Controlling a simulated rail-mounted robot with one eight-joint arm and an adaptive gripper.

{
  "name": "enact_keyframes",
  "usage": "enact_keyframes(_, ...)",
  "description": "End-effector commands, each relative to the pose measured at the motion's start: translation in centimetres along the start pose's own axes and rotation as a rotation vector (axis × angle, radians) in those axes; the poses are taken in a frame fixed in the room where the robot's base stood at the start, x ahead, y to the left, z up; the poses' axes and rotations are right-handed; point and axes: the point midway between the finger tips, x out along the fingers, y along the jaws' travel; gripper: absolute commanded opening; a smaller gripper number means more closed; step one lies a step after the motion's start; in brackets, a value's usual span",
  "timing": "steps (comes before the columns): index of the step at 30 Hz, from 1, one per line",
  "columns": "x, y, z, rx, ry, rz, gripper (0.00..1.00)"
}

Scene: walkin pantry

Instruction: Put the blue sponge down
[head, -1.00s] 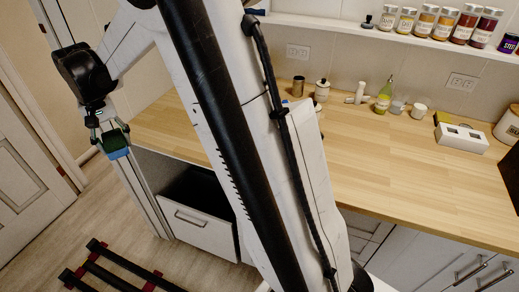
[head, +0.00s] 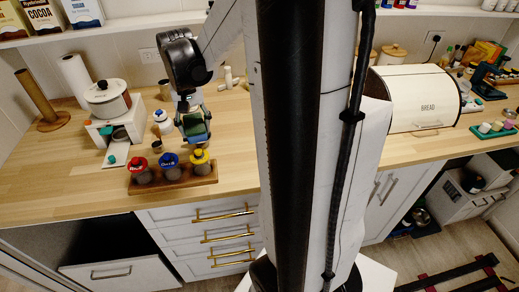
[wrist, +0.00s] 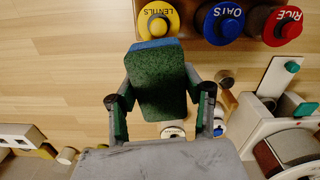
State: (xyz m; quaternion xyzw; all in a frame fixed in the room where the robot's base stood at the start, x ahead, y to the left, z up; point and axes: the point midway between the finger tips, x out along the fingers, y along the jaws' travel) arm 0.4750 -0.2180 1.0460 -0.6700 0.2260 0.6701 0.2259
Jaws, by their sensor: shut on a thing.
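My gripper (head: 194,112) is shut on the blue sponge (wrist: 158,85), holding it above the wooden counter (head: 100,188). In the wrist view the sponge shows its dark green face between the two fingers, with a blue edge at the top. In the head view it is small, just behind the canister rack, and partly covered by the gripper. The wrist view also shows my gripper (wrist: 160,102) around the sponge's sides. I cannot tell how high above the counter the sponge is.
A wooden rack (head: 172,184) holds red-, blue- and yellow-lidded canisters near the counter's front edge. A white stand with a pot (head: 107,98) is at left. A bread box (head: 420,97) stands at right. Bare counter lies left of the rack.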

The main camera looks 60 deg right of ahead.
Motion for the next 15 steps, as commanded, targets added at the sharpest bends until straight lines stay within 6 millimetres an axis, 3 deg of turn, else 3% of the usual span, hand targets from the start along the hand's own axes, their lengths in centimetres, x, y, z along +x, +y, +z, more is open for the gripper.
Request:
enact_keyframes(1, 0.1, 2.2, 0.9, 0.034, 0.000, 0.000, 0.09)
enact_keyframes(6, 0.5, 7.1, 3.5, 0.108, 0.000, 0.000, 0.09)
enact_keyframes(15, 1.4, 10.6, 5.2, 0.156, 0.000, 0.000, 0.09)
